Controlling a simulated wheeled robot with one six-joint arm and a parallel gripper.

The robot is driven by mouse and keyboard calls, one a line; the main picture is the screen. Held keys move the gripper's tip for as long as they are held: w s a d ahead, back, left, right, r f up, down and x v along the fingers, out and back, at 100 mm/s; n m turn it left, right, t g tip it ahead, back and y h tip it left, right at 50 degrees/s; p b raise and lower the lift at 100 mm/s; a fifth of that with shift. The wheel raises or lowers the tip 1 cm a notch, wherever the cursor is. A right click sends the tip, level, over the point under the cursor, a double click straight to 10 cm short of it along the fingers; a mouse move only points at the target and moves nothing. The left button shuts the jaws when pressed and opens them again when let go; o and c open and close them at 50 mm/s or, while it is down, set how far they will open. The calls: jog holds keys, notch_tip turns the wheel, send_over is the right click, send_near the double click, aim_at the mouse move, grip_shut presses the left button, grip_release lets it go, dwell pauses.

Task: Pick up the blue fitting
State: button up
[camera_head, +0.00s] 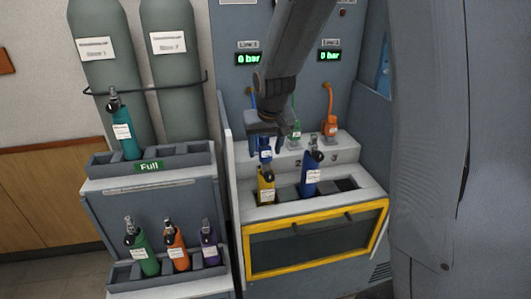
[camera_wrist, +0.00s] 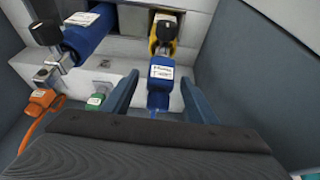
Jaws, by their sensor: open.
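The blue fitting (camera_head: 265,155) is at the left end of the bench's row of fittings, behind the yellow bottle. In the wrist view the blue fitting (camera_wrist: 160,92), with a white label, is between the two fingers. My gripper (camera_head: 266,143) is open and comes down over it from above. In the wrist view my gripper (camera_wrist: 160,78) has one finger on each side of the fitting, with a visible gap at each side. The fitting's near end is partly hidden by my gripper's body.
A yellow bottle (camera_head: 266,188) and a blue bottle (camera_head: 310,182) stand in the bench slots in front. A green fitting (camera_head: 295,132) and an orange fitting (camera_head: 330,126) are to the right. A rack (camera_head: 190,158) with bottles stands left.

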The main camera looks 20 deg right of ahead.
jog(key=c, duration=1.3)
jog(key=shift+c, duration=0.2)
notch_tip(320, 180, up, 10)
jog(key=shift+r+b, duration=0.1)
jog(key=shift+b, duration=0.75)
